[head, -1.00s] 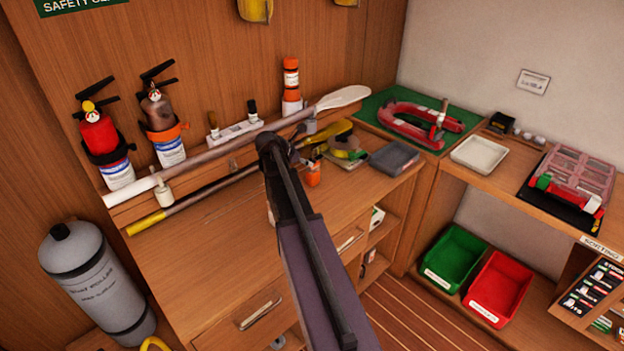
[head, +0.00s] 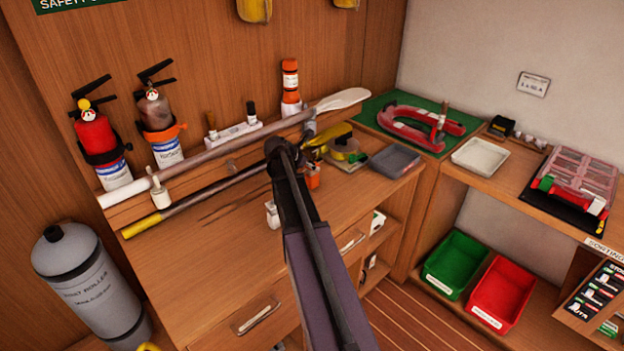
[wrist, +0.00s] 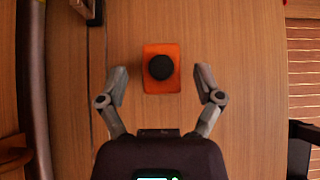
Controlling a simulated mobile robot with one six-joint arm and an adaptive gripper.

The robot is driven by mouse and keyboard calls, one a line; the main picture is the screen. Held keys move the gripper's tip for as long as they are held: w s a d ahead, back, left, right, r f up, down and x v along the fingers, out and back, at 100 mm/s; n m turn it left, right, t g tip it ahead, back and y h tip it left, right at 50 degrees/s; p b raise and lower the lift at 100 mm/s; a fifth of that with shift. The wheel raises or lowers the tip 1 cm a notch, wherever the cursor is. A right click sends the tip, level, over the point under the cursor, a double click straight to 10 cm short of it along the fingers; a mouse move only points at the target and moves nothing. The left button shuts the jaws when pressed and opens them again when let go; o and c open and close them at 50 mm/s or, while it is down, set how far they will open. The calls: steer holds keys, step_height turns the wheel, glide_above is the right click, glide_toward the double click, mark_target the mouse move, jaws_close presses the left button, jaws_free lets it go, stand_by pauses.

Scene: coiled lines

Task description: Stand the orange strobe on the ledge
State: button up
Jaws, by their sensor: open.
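The orange strobe (wrist: 174,80) shows in the wrist view as an orange block with a round black top, seen from above on the wooden bench. In the head view it is the small orange piece (head: 313,178) just right of my arm, partly hidden. My gripper (wrist: 160,80) is open above the bench, its fingers on either side of the strobe and apart from it. Its height over the strobe is hard to judge. The ledge (wrist: 68,100) is the raised wooden strip left of the strobe in the wrist view; its front (head: 132,210) shows in the head view.
A long pale paddle (head: 215,150) lies along the ledge, with a darker pole (head: 200,197) below it. Fire extinguishers (head: 100,145), a white strip (head: 232,133) and an orange bottle (head: 290,80) line the back. A yellow tape tool (head: 343,150) and grey tray (head: 395,160) are right of the strobe.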

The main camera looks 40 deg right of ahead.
steer(key=shift+b+x, duration=0.9)
steer(key=shift+x, duration=0.8)
steer(key=shift+s, duration=0.1)
jaws_close()
steer(key=shift+r, duration=0.2)
step_height(320, 180, up, 3)
steer(key=p, duration=0.3)
steer(key=s+a+r+p, duration=0.1)
steer(key=s+a+p, duration=0.1)
steer(key=s+a, duration=0.8)
steer(key=shift+s+r, duration=0.3)
steer(key=shift+s, duration=0.95)
